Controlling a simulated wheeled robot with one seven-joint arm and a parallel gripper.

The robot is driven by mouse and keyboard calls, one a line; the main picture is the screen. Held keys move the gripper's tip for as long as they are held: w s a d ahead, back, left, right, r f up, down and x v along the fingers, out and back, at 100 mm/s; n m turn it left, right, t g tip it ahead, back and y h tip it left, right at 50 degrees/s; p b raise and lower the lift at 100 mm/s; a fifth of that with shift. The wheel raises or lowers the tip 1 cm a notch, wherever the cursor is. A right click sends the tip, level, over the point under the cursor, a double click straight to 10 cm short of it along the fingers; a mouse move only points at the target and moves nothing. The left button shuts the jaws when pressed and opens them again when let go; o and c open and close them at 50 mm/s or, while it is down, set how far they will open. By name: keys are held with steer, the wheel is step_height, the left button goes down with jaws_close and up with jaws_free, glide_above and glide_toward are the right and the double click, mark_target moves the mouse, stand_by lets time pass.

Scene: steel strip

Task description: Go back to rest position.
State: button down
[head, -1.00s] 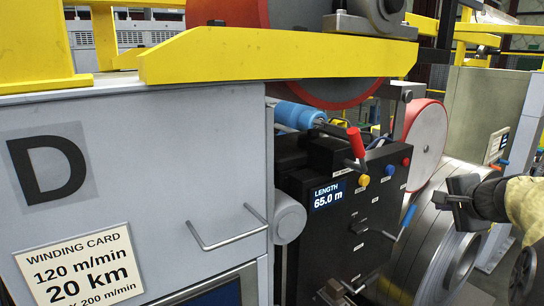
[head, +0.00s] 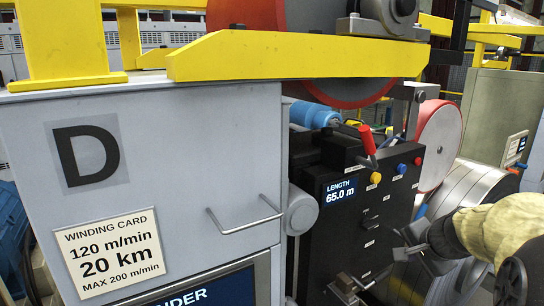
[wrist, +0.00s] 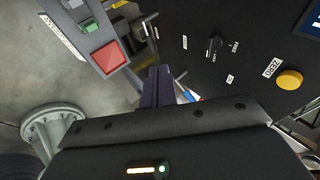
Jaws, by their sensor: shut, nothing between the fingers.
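My gripper (head: 408,246) is at the lower right of the head view, in front of the lower right part of the black control unit and the steel coil. Its fingers are shut with nothing between them. In the wrist view the dark closed fingers (wrist: 158,88) point up the picture, beside the black panel. My arm, in a beige sleeve, comes in from the right edge. No object is held.
The black control unit (head: 345,240) reads 65.0 m and has a red-handled lever (head: 367,140). The steel coil (head: 465,195) stands behind my arm. A grey cabinet (head: 190,170) marked D fills the left. The wrist view shows a red button (wrist: 110,57) and a flanged post (wrist: 52,127).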

steer(key=s+a+f+n+g, duration=0.5)
steer(key=s+a+f+n, duration=0.7)
steer(key=s+a+f, duration=0.3)
steer(key=shift+a+n+h, duration=0.3)
steer(key=shift+a, duration=0.1)
stand_by(0.8)
steer(key=shift+s, duration=0.15)
stand_by(0.7)
